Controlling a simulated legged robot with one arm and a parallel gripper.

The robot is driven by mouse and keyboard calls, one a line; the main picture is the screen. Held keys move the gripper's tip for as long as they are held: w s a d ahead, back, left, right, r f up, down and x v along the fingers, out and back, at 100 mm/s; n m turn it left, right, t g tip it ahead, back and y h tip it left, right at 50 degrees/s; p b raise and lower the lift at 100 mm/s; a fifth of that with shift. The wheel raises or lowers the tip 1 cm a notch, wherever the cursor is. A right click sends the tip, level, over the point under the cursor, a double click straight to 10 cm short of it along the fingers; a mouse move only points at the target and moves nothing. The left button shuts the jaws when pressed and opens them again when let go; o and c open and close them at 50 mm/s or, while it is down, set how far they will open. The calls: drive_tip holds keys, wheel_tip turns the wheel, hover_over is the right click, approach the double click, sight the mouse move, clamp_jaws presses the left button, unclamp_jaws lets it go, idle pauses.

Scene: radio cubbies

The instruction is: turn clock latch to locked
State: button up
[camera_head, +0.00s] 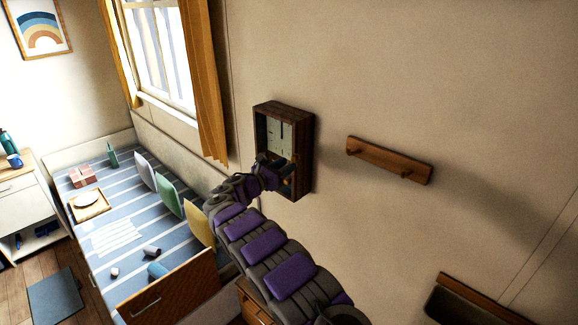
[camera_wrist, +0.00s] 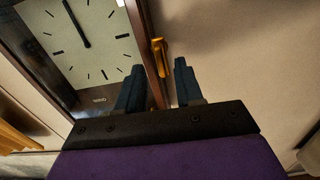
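The clock (camera_head: 279,136) is a dark wooden box on the wall with a pale face. In the wrist view its face (camera_wrist: 82,42) fills the upper left, inside a dark frame. A small brass latch (camera_wrist: 160,58) sits on the frame's edge, lying roughly along it in the picture. My gripper (camera_wrist: 158,82) is open, with one dark blue finger on each side of the latch's lower end; I cannot tell whether either finger touches it. In the head view my gripper (camera_head: 274,172) is at the clock's lower part and hides some of it.
A wooden peg rail (camera_head: 390,160) is on the wall right of the clock. A striped bed (camera_head: 130,205) with cushions and small items lies below the window at left. A yellow curtain (camera_head: 203,85) hangs left of the clock. The wall right of the rail is bare.

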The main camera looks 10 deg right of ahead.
drive_tip(key=shift+x, duration=1.1)
drive_tip(key=shift+c, duration=0.4)
drive_tip(key=shift+r, duration=0.1)
clamp_jaws()
